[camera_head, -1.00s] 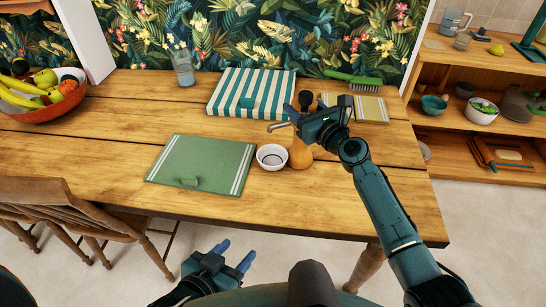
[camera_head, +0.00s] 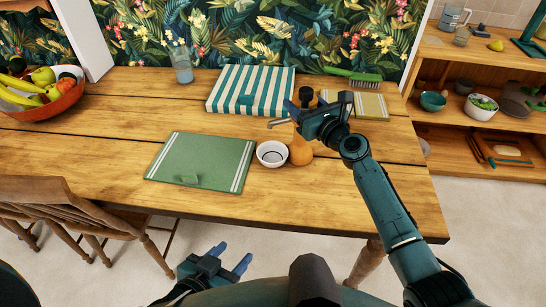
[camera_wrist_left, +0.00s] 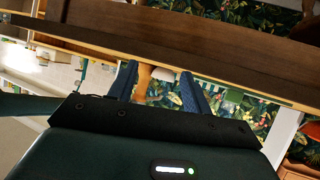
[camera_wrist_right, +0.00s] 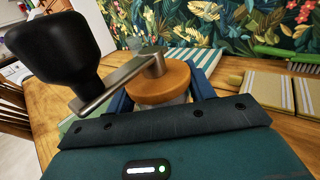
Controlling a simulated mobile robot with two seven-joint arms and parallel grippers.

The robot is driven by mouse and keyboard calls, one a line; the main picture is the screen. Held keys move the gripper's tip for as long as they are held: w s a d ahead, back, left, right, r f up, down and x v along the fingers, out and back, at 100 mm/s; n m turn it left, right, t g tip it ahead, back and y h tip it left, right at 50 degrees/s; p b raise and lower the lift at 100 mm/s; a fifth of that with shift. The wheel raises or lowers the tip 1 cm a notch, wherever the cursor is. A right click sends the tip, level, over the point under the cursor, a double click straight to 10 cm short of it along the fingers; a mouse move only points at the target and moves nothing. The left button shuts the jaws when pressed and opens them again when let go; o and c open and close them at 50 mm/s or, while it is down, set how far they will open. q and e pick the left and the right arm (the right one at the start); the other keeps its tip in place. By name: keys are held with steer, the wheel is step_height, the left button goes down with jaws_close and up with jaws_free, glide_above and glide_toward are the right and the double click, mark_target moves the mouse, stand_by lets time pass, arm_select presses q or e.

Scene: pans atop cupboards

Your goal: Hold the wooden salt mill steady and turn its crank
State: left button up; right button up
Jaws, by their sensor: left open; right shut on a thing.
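The wooden salt mill (camera_head: 301,153) stands upright on the table, just right of a small white bowl. Its metal crank (camera_wrist_right: 120,80) and black knob (camera_wrist_right: 62,50) show large in the right wrist view. My right gripper (camera_head: 298,113) is shut on the mill's upper part, with the round wooden top (camera_wrist_right: 163,84) between its fingers; the fingers partly hide the mill. My left gripper (camera_head: 232,255) is open and empty, low in front of the table's front edge and apart from the mill. An orange-brown shape between its fingers in the left wrist view (camera_wrist_left: 143,80) looks like the mill in the distance.
The white bowl (camera_head: 272,154) stands close beside the mill. A green placemat (camera_head: 200,160), a striped cloth (camera_head: 250,90), a green brush (camera_head: 355,77), a glass (camera_head: 182,66) and a fruit bowl (camera_head: 40,100) are on the table (camera_head: 120,115). A wooden chair (camera_head: 75,205) stands at the left front.

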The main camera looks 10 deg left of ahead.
arm_select(q)
steer(key=w+d+r+t+h, duration=0.1)
steer(key=w+d+r+t, duration=0.25)
steer(key=w+r, duration=0.75)
steer(key=m+t+h, duration=0.2)
glide_toward(303, 93)
steer(key=shift+g, duration=0.25)
steer(key=x, duration=1.1)
steer(key=shift+w+d+r, duration=0.1)
steer(key=shift+w+r, duration=0.05)
steer(key=shift+w, duration=0.15)
steer(key=shift+c, duration=0.4)
steer(key=c, duration=0.8)
